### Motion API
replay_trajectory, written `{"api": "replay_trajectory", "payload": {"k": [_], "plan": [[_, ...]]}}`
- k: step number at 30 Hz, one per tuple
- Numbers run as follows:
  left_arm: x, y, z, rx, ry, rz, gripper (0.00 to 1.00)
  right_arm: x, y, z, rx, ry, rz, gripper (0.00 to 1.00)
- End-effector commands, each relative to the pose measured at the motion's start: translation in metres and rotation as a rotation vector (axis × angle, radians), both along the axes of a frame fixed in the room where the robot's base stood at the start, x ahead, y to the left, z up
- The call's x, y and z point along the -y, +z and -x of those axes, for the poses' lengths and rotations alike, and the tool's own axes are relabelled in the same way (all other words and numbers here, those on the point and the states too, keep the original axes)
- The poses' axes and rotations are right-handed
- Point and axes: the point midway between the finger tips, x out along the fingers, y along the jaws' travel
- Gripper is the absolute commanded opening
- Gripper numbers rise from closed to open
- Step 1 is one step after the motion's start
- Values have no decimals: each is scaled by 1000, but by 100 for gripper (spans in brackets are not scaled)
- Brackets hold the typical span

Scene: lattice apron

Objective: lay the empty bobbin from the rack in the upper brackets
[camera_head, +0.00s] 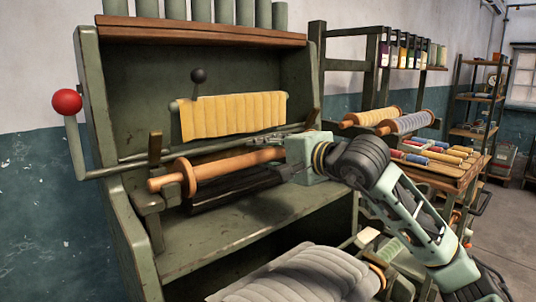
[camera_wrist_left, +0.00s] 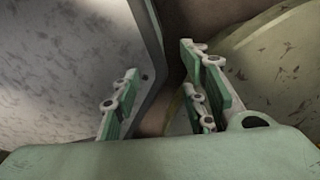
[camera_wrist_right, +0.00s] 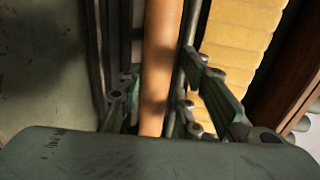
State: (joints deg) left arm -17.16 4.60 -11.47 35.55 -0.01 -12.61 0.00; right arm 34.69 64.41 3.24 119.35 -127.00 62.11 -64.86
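The empty bobbin (camera_head: 235,163), a bare orange-brown wooden roller with a flange near its left end, lies across the green machine. Its left end is at the left bracket (camera_head: 150,198); I cannot tell whether it is fully seated. Its right end is hidden behind my right gripper (camera_head: 268,142). In the right wrist view the bobbin's bare shaft (camera_wrist_right: 160,65) runs between the two fingers, which stand apart on either side of it. My left gripper (camera_wrist_left: 160,85) shows only in its own wrist view, open and empty, near grey and green surfaces.
The rack (camera_head: 372,68) at right holds a yellow-wound bobbin (camera_head: 372,116) and a grey-wound bobbin (camera_head: 405,122). A yellow cloth (camera_head: 235,115) hangs behind the empty bobbin. A dark bar (camera_head: 235,188) lies below it. A large grey roll (camera_head: 300,277) is in front. A red-knobbed lever (camera_head: 67,102) stands at left.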

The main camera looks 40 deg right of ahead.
Motion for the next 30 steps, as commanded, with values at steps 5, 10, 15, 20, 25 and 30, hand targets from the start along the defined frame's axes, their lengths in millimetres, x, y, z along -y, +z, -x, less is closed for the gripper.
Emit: {"api": "replay_trajectory", "payload": {"k": [5, 10, 15, 20, 25, 30], "plan": [[0, 0, 0, 0, 0, 0, 40, 0, 0, 0, 0, 0, 0, 44], [0, 0, 1, -1, 0, 0, 40, 0, -2, 0, -4, 1, 0, 44], [-2, 0, 2, -3, 1, -2, 40, 0, -2, 4, -5, 0, 1, 44], [-1, 0, 1, -2, 1, 0, 40, 2, 1, 20, -5, 0, 4, 44], [0, 0, 1, -1, 0, 0, 40, 3, 5, 42, -4, 0, 1, 44], [0, 0, 1, -1, 0, 0, 40, 4, 10, 64, -1, 2, -2, 44]]}}
